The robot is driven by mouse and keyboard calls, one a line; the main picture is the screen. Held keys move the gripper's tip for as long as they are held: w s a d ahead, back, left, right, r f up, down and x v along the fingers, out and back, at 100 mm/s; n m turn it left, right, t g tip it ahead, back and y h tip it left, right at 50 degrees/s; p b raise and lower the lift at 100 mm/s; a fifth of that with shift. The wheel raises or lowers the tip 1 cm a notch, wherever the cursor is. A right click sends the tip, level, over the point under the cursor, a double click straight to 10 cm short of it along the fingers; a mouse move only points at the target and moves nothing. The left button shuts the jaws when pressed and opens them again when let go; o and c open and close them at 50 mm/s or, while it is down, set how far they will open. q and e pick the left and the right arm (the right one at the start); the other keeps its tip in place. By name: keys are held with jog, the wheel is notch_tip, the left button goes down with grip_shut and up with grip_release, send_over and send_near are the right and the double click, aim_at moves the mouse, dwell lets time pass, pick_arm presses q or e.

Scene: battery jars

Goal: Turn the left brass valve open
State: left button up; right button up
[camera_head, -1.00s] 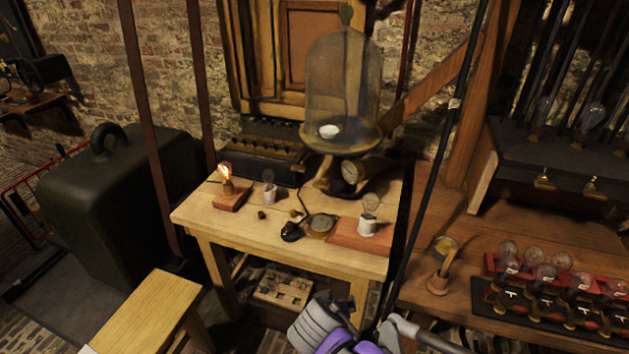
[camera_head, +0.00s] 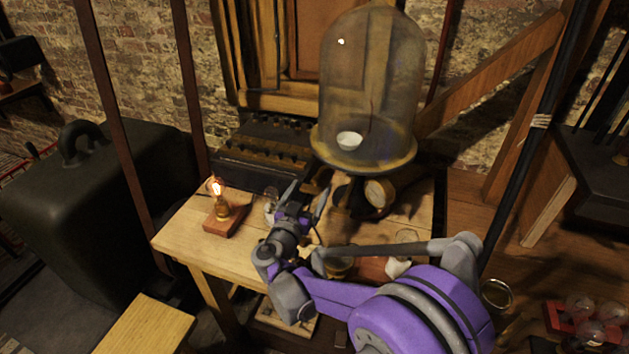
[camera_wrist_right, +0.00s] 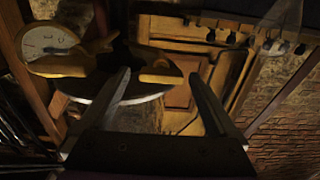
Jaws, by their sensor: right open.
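The glass bell jar (camera_head: 368,75) stands on a round brass-edged plate, with a dial gauge (camera_head: 378,192) below it. My right gripper (camera_head: 308,190) is open in front of the pump stand, below and left of the jar. In the right wrist view, a flat brass piece (camera_wrist_right: 160,75), which looks like a valve handle, shows between the open fingers (camera_wrist_right: 159,72), apparently beyond them. Another brass piece (camera_wrist_right: 72,66) shows left of them, below the gauge (camera_wrist_right: 45,42). I cannot tell contact. In the head view, my gripper and arm hide or crowd the valve area. My left gripper is out of view.
A lit bulb on a wooden block (camera_head: 222,218) stands left of my gripper on the wooden table (camera_head: 180,240). A dark ridged apparatus (camera_head: 262,150) is behind. A black case (camera_head: 115,190) stands left. Several bulbs (camera_head: 590,318) are at the right.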

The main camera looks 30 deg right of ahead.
aim_at(312, 185)
jog(key=shift+x, duration=2.35)
jog(key=shift+c, duration=0.3)
jog(key=shift+a, duration=0.1)
jog(key=c, duration=1.3)
